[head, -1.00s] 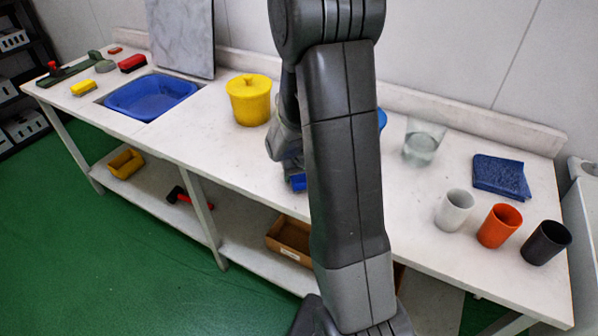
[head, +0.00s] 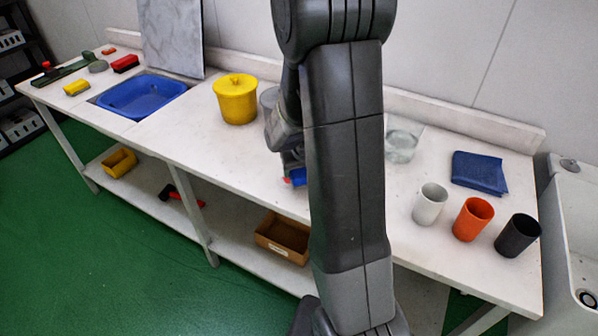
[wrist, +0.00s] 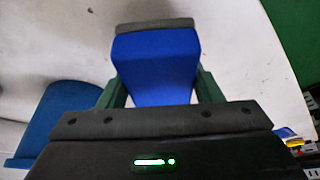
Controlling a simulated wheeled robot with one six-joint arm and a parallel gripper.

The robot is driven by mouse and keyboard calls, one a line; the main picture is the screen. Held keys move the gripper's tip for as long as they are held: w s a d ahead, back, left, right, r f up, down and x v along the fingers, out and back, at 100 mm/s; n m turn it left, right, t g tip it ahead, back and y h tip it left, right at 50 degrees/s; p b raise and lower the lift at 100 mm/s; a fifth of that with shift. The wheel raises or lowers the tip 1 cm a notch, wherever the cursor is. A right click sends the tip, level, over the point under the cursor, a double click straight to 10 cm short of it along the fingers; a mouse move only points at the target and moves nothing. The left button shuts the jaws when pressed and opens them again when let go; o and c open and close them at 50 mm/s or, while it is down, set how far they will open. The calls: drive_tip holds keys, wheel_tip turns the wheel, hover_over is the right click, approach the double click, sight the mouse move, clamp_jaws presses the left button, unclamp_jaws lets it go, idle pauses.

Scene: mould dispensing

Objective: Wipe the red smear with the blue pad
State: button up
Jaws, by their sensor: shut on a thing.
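The blue pad (wrist: 155,68) fills the middle of the wrist view, with a dark grey strip along its far edge. My gripper (wrist: 158,88) is shut on it, with a green finger at each side. In the head view the blue pad (head: 297,176) shows only as a small patch beside my arm, low over the front of the white table. A small red patch (head: 287,181) shows right beside it; I cannot tell whether it is the red smear. No red smear shows clearly in the wrist view. My arm hides much of the middle table.
A yellow lidded bucket (head: 236,100) stands left of my arm. A clear container (head: 401,146), folded blue cloth (head: 479,172), and white (head: 430,204), orange (head: 473,218) and black (head: 517,235) cups stand right. A blue basin (head: 142,97) is left. A flat blue thing (wrist: 55,115) lies left in the wrist view.

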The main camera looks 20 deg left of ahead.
drive_tip(key=shift+r+p, duration=1.35)
drive_tip(key=shift+r, duration=1.1)
drive_tip(key=shift+f, duration=0.1)
